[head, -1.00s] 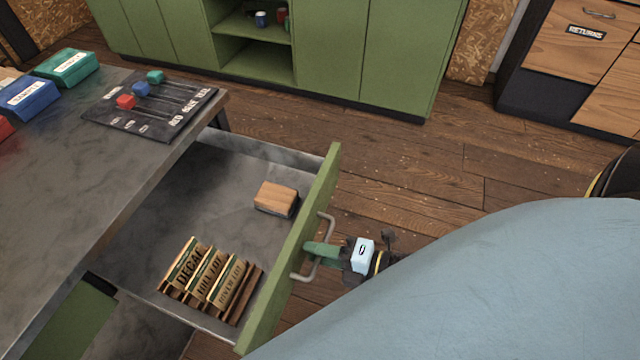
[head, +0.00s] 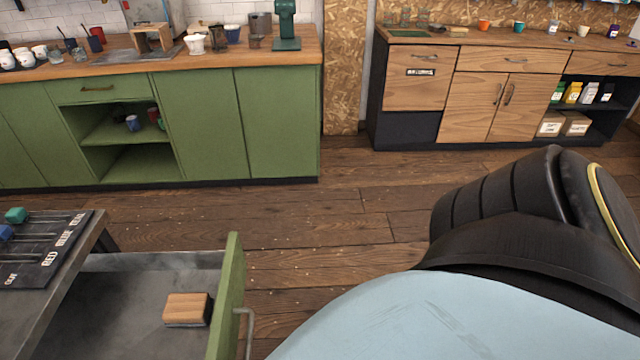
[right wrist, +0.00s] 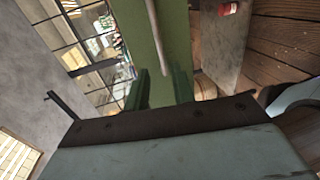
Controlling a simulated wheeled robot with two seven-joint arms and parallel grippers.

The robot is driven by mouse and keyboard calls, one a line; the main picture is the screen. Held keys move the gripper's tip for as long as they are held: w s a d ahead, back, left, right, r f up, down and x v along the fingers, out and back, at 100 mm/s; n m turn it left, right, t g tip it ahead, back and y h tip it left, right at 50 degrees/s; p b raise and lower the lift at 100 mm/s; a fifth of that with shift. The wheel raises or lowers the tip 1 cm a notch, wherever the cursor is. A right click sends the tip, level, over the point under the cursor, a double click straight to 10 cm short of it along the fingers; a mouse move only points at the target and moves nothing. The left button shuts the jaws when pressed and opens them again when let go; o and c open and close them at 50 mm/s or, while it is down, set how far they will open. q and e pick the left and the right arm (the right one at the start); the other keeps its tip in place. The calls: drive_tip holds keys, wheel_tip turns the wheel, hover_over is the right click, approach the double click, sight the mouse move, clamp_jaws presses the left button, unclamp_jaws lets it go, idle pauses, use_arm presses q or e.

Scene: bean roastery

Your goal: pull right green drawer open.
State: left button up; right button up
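The green drawer (head: 228,305) is pulled out from under the grey table, its inside open to view. Its metal handle (head: 246,325) shows at the bottom of the head view, partly cut off. A wooden block (head: 187,309) lies inside the drawer. In the right wrist view the drawer's green front (right wrist: 176,30) and the handle bar (right wrist: 155,35) are in front of my right gripper (right wrist: 160,84). Its two green fingers are apart, with the bar's end seen between them; I cannot tell whether they touch it. My left gripper is in neither view.
The grey table (head: 75,250) with a slider board (head: 45,245) is at the left. Green cabinets (head: 205,125) stand at the back left and a wooden cabinet (head: 465,105) at the back right. The wooden floor (head: 345,220) between is clear.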

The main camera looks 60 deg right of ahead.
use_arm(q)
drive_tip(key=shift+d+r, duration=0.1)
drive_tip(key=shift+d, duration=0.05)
use_arm(e)
drive_tip(key=shift+v, duration=1.25)
